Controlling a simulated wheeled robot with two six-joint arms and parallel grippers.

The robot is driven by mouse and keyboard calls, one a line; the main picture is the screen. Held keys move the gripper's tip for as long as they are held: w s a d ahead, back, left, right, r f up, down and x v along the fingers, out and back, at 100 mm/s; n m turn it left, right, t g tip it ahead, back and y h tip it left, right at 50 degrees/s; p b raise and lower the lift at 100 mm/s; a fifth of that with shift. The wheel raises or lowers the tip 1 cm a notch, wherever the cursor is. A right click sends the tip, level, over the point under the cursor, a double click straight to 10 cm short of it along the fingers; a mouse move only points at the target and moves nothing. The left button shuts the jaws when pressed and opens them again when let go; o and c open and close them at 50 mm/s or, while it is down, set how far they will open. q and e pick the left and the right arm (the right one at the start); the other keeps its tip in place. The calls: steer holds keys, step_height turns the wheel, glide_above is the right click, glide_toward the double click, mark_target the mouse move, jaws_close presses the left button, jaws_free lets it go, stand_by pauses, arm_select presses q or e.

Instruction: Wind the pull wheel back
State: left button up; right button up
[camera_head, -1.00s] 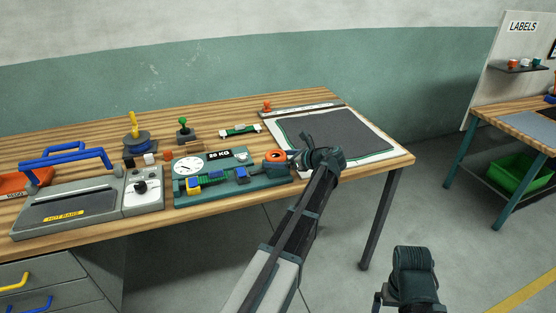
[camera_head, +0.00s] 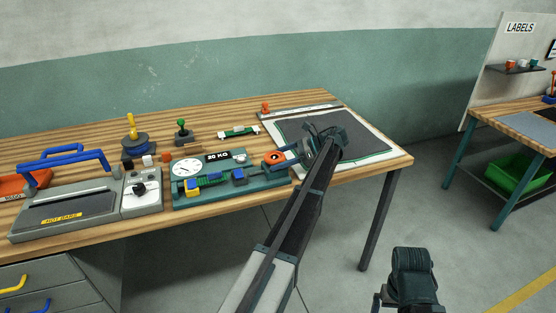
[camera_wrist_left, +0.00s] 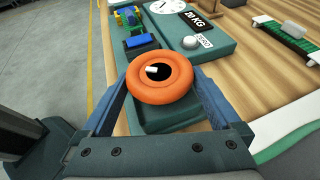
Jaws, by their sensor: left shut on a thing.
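The pull wheel (camera_head: 274,158), an orange ring with a dark hub and a white mark, sits at the right end of the green pull tester (camera_head: 250,185). My left gripper (camera_wrist_left: 163,82) is shut on the pull wheel, with a blue finger on each side of its rim in the left wrist view. In the head view the left gripper (camera_head: 288,157) reaches it from the right.
A hot bar sealer (camera_head: 68,213) with a blue handle stands left of the tester. A dark mat (camera_head: 335,130) on a pale board lies at the right. A green-and-white brush-like piece (camera_head: 239,132) and two knobbed tools lie behind.

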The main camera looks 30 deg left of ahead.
stand_by(0.5)
arm_select(q)
steer(key=o, duration=0.9)
steer(key=shift+w, duration=0.1)
arm_select(e)
steer(key=shift+r, duration=0.1)
